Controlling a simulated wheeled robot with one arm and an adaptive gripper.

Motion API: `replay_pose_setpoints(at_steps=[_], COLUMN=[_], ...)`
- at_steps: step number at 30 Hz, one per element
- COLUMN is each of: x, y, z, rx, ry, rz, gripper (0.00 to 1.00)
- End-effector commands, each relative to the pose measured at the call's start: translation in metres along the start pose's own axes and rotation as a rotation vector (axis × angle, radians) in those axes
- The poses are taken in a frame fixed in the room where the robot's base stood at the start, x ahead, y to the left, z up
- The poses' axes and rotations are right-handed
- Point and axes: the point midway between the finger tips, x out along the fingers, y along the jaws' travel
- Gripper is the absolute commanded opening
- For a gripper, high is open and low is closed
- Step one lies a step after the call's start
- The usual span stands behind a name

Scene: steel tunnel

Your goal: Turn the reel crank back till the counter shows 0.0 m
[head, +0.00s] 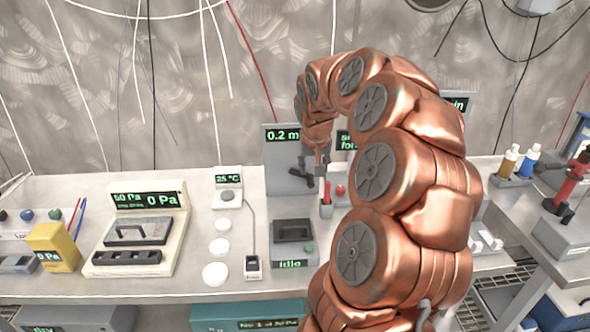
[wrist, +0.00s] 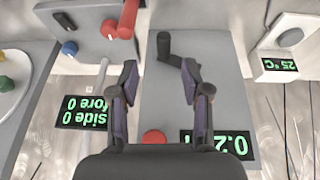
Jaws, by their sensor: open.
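The reel's grey panel (head: 284,160) stands at the back of the bench. Its counter (head: 283,135) reads 0.2 m in the head view; the counter also shows, upside down and partly covered, in the wrist view (wrist: 236,146). The dark crank (head: 300,174) sticks out from the panel. In the wrist view the crank (wrist: 165,46) lies just beyond my fingertips, and its lower end runs close to the right finger. My gripper (wrist: 160,75) is open, with nothing between its fingers. In the head view my gripper (head: 321,168) is beside the crank; contact cannot be told.
A red knob (wrist: 154,137) sits on the panel. A red handle (wrist: 124,20) is close to my left finger in the wrist view. A dark-handled unit reading Idle (head: 293,242) stands in front of the panel. A 25 °C instrument (head: 228,180) is to the left.

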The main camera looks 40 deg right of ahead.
Motion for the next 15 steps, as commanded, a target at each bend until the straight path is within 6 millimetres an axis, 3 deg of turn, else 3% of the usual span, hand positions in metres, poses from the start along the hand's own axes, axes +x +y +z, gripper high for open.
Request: replay_pose_setpoints(at_steps=[8, 15], x=[0.011, 0.042], y=[-0.005, -0.007], z=[0.0, 0.0], rx=[-0.009, -0.012], ry=[-0.003, -0.004], rz=[-0.003, -0.005], gripper=[0.47, 0.47])
